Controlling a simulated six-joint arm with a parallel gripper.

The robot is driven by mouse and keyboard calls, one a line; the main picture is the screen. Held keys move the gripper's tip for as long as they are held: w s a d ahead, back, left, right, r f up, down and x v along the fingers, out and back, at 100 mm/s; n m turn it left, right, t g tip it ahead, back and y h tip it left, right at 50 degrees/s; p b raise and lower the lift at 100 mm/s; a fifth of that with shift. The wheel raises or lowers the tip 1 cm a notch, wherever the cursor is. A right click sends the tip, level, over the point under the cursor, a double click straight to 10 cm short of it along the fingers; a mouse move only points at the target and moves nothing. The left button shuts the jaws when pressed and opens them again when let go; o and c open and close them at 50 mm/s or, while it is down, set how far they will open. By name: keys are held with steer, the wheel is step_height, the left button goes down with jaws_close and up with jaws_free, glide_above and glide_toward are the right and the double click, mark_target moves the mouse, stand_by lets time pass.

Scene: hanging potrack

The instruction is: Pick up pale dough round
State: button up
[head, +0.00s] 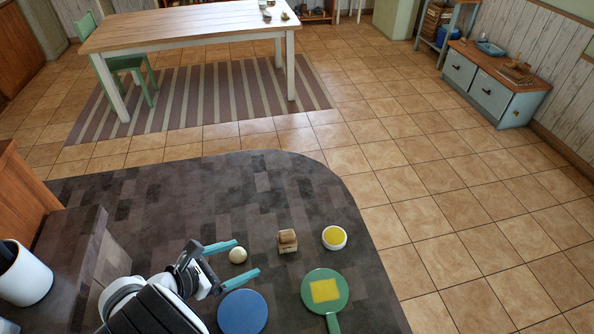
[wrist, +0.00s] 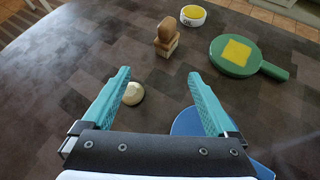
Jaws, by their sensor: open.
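The pale dough round (head: 237,255) is a small cream-coloured ball on the dark countertop. In the head view it lies just beyond and between the spread fingertips of my gripper (head: 239,259). In the wrist view the dough round (wrist: 133,93) sits between the teal fingers of my gripper (wrist: 160,75), nearer the left finger. My gripper is open and empty. I cannot tell how high the fingers are above the counter.
A blue disc (head: 243,312) lies close to the right finger. A wooden brush-like block (head: 287,241), a white bowl with yellow contents (head: 334,237) and a green pan with a yellow square (head: 325,291) stand to the right. A white container (head: 25,278) is at far left.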

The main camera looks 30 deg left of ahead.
mark_target(237, 254)
steer(key=s+a+f+n, duration=0.1)
steer(key=s+a+f+n+y, duration=0.1)
steer(key=s+a, duration=0.1)
steer(key=s+a+f+n+t+y, duration=0.1)
steer(key=shift+s+a+f+n, duration=0.2)
steer(key=shift+s+f+n, duration=0.1)
steer(key=shift+s+n, duration=0.1)
steer(key=x, duration=0.7)
steer(key=shift+w+a+r, duration=0.15)
steer(key=shift+w+a, duration=0.05)
steer(key=c, duration=1.4)
steer(key=shift+c, duration=0.2)
steer(key=shift+r, duration=0.15)
